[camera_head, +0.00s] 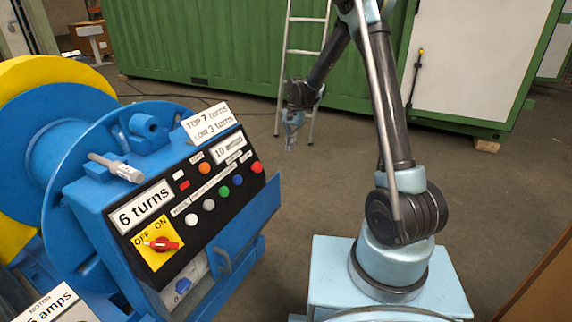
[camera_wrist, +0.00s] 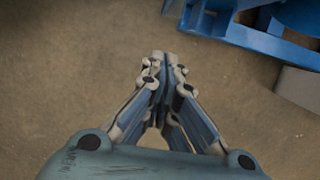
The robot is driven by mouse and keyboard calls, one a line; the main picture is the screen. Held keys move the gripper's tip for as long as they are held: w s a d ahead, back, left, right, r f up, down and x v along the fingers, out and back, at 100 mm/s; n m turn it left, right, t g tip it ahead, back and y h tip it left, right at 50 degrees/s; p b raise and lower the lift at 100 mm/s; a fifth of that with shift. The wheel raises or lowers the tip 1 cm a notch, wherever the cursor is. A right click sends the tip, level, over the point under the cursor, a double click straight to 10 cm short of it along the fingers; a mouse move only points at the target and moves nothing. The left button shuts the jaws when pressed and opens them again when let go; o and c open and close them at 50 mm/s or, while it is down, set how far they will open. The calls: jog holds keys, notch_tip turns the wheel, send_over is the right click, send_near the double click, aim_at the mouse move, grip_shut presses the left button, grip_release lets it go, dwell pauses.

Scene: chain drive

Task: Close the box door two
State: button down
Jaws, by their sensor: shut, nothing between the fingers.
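The blue control box (camera_head: 105,215) stands at the left in the head view, with a black panel of buttons. A blue plate (camera_head: 247,222) sticks out at its right side, below the panel, with a recess (camera_head: 195,285) and a grey fitting under it. I cannot tell for certain which part is box door two. My gripper (camera_head: 290,143) hangs pointing down, beyond and to the right of the box, apart from it. In the wrist view my gripper (camera_wrist: 163,62) is shut and empty over bare floor.
A large blue and yellow reel (camera_head: 50,140) stands behind the box. A ladder (camera_head: 303,50) leans on a green container (camera_head: 190,45) at the back. A brown panel (camera_head: 545,280) is at the lower right. Blue frame parts (camera_wrist: 230,33) lie at the wrist view's upper right. Floor between is clear.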

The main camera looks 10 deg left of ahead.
jog(key=s+a+f, duration=0.2)
jog(key=s+f, duration=0.4)
jog(key=f, duration=0.3)
jog(key=shift+f, duration=0.2)
jog(key=shift+a, duration=0.1)
jog(key=s+a, duration=0.3)
jog(key=s, duration=0.5)
jog(key=shift+s, duration=0.3)
